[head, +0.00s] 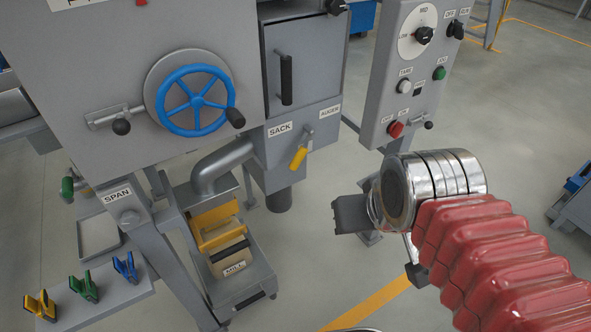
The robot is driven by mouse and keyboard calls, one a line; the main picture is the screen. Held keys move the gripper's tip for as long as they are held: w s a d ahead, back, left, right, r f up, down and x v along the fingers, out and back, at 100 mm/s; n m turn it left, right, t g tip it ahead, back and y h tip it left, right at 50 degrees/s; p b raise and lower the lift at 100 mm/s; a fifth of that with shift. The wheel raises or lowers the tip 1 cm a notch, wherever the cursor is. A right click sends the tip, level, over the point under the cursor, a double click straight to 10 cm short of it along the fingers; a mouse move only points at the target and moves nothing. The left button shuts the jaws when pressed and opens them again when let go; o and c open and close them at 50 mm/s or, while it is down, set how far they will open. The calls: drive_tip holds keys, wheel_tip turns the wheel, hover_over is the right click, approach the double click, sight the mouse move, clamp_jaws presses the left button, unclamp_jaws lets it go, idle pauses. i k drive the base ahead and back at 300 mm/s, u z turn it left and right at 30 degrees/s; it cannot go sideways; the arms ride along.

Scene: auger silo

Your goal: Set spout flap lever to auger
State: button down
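The spout flap lever (298,158) has a yellow grip and sits on the front of the grey spout housing, below a small door. Its grip hangs down and tilts to the left, on the side of the SACK label (280,129). The AUGER label (329,111) is up and to the right of the lever's pivot. My gripper (383,243) is to the right of and below the lever in the picture, apart from it. Its two dark fingers are spread, with nothing visible between them. The wrist hides part of the gripper.
A control panel (405,75) with knobs and buttons stands right of the housing, above my wrist. A blue handwheel (195,100) and a black door handle (286,80) stick out nearby. A sack stand (240,285) and clip shelf (100,300) are lower left.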

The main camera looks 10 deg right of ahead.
sight(303, 150)
drive_tip(key=k, duration=1)
drive_tip(key=u, duration=0.75)
drive_tip(key=i, duration=1.5)
